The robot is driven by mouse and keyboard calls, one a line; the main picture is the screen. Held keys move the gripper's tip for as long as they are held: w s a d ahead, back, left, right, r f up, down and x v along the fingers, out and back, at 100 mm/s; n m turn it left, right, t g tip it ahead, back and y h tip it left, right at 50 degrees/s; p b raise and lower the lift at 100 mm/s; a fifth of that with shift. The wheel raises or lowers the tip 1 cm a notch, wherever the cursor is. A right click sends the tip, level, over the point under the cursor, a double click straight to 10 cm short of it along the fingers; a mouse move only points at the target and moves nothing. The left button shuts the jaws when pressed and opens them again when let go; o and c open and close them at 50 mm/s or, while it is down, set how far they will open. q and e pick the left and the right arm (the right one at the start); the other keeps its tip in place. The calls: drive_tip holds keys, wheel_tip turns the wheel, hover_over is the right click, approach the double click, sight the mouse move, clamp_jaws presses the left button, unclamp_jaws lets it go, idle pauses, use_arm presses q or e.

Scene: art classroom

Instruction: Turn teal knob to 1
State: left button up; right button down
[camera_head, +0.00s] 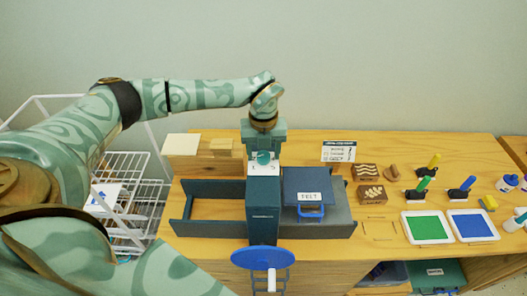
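The teal knob (264,157) sits on the white dial plate (263,169) on top of a dark blue press (263,210). My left gripper (263,153) points down over the knob from behind, with its fingers at the knob's sides. I cannot tell whether they touch it or grip it. The dial's marks are too small to read, and the gripper hides part of the plate. My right gripper is not in view.
A blue handwheel (250,258) stands at the press's front. A felt-labelled blue block (307,181) lies right of the press. Further right are stamps, a green pad (428,228) and a blue pad (473,225). A white wire rack (125,166) stands left of the wooden table.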

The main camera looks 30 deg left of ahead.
sight(263, 154)
use_arm(q)
wheel_tip(263, 154, up, 16)
drive_tip(key=shift+r+b, duration=0.15)
drive_tip(key=shift+b, duration=0.3)
idle(0.5)
